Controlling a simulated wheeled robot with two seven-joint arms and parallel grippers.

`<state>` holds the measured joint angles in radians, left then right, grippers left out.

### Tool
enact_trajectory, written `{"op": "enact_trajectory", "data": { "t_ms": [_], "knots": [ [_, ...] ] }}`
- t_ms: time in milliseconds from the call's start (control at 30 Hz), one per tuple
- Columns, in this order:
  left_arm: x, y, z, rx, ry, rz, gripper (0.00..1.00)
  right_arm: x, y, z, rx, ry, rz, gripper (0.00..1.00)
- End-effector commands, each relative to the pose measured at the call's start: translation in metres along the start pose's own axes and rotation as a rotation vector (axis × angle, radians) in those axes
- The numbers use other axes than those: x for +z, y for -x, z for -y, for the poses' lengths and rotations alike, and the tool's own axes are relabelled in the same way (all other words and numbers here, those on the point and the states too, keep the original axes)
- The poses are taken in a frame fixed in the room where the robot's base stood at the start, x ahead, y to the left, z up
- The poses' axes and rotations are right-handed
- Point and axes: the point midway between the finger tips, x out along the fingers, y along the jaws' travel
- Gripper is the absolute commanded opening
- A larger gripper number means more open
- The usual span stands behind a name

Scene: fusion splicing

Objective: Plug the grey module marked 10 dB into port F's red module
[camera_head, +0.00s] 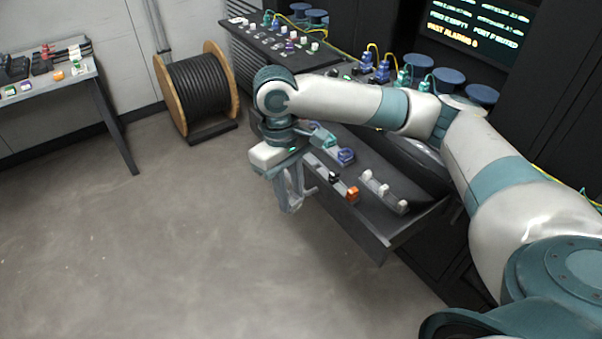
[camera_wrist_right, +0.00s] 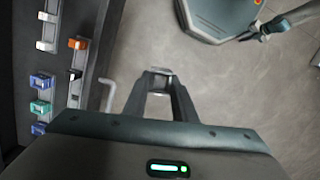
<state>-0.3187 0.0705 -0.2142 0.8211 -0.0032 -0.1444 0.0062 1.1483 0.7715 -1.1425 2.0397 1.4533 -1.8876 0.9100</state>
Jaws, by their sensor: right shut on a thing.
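My right gripper (camera_head: 294,208) hangs in front of the open drawer, fingers pointing down. In the right wrist view its fingertips (camera_wrist_right: 159,73) are shut on a small grey module (camera_wrist_right: 160,70). Most of the module is hidden between the fingers and no marking is readable. It is held clear of the drawer, over the floor. The equipment shelf (camera_head: 240,38) at the back carries small coloured modules and connectors. I cannot tell which is port F's red module. My left gripper is not in view.
The open drawer (camera_head: 385,238) holds rails of modules, including an orange one (camera_head: 352,194) and white ones (camera_head: 383,190). Its handle (camera_wrist_right: 109,92) is beside my right gripper. A cable drum (camera_head: 198,90) and a side table (camera_head: 110,100) stand at left. The floor between is clear.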

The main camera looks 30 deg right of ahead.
Motion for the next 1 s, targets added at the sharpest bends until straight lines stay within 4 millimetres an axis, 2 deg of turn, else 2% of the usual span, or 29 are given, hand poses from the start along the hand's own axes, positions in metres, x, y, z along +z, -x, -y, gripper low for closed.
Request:
{"op": "enact_trajectory", "data": {
  "t_ms": [100,300,1000],
  "knots": [
    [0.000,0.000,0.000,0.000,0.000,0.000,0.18,0.014,-0.001,0.019,-0.014,-0.111,-0.002,0.09],
    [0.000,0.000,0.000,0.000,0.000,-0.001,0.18,0.030,-0.002,0.037,-0.030,-0.248,-0.001,0.09],
    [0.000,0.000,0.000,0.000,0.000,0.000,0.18,0.035,-0.003,0.042,-0.035,-0.293,-0.001,0.09]
  ]
}}
